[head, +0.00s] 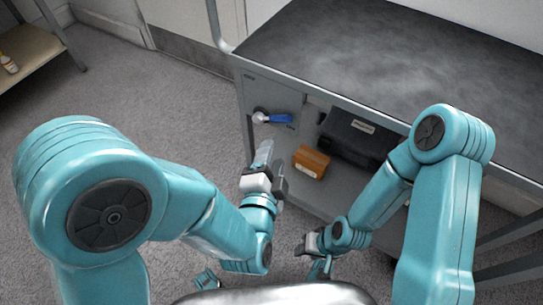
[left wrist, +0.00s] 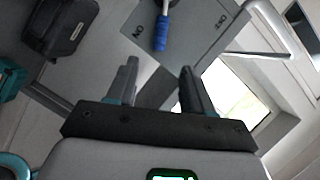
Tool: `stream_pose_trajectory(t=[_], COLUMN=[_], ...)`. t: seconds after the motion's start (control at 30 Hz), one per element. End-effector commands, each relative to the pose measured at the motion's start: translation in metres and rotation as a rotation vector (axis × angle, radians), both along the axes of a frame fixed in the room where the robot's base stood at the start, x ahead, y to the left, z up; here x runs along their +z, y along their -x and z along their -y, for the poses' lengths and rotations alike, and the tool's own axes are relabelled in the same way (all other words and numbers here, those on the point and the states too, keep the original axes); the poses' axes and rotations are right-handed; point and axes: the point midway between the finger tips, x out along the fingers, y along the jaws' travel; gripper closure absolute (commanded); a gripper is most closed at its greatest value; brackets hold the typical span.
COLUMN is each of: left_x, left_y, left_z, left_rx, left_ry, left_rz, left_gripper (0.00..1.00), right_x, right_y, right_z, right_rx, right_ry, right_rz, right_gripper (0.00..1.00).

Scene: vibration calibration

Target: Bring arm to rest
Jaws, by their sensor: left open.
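My left gripper (head: 264,152) is in the middle of the head view, in front of the grey cart's side panel. In the left wrist view its two fingers (left wrist: 158,72) are apart with nothing between them. A lever with a blue handle (head: 280,119) is on the panel, just beyond the fingertips; the handle also shows in the left wrist view (left wrist: 161,32), apart from the fingers. My right gripper (head: 312,250) is low in the head view, small and partly hidden, so its jaws cannot be made out.
The grey cart (head: 262,92) has a dark top (head: 390,50). An orange-brown box (head: 311,161) and a black case (head: 350,137) sit on its lower shelf. A shelf with a bottle (head: 8,63) stands at far left. Carpeted floor (head: 150,85) is clear between them.

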Motion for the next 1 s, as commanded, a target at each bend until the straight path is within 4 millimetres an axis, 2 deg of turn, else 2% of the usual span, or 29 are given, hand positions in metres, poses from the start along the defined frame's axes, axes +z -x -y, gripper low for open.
stream_pose_trajectory(t=[0.5, 0.57, 0.63, 0.67, 0.77, 0.8, 0.83, 0.9, 1.0], left_x=[-0.001, -0.004, -0.017, -0.025, -0.066, -0.089, -0.108, -0.151, -0.207], left_y=[-0.001, -0.005, -0.015, -0.020, -0.037, -0.039, -0.038, -0.028, -0.002], left_z=[-0.001, -0.009, -0.031, -0.044, -0.105, -0.128, -0.144, -0.172, -0.194], left_rx=[0.004, 0.025, 0.080, 0.115, 0.258, 0.303, 0.331, 0.392, 0.483], left_ry=[0.000, 0.000, -0.007, -0.012, -0.031, -0.035, -0.021, 0.061, 0.250], left_rz=[-0.002, -0.010, -0.040, -0.060, -0.153, -0.215, -0.272, -0.423, -0.660], left_gripper=[0.49, 0.49, 0.49, 0.49, 0.49, 0.49, 0.49, 0.49, 0.49], right_x=[0.000, 0.000, 0.000, 0.000, 0.000, 0.000, 0.000, 0.000, 0.000], right_y=[0.000, 0.000, 0.000, 0.000, 0.000, 0.000, 0.000, 0.000, 0.000], right_z=[0.000, 0.000, 0.000, 0.000, 0.000, 0.000, 0.000, 0.000, 0.000], right_rx=[0.000, -0.001, -0.001, -0.001, -0.001, -0.001, -0.001, -0.001, -0.001], right_ry=[0.000, 0.000, 0.000, 0.000, 0.000, 0.000, 0.000, 0.000, 0.000], right_rz=[0.000, 0.000, 0.000, 0.000, 0.000, 0.000, 0.000, 0.000, 0.000], right_gripper=[0.57, 0.57, 0.57, 0.57, 0.57, 0.57, 0.57, 0.57, 0.57])
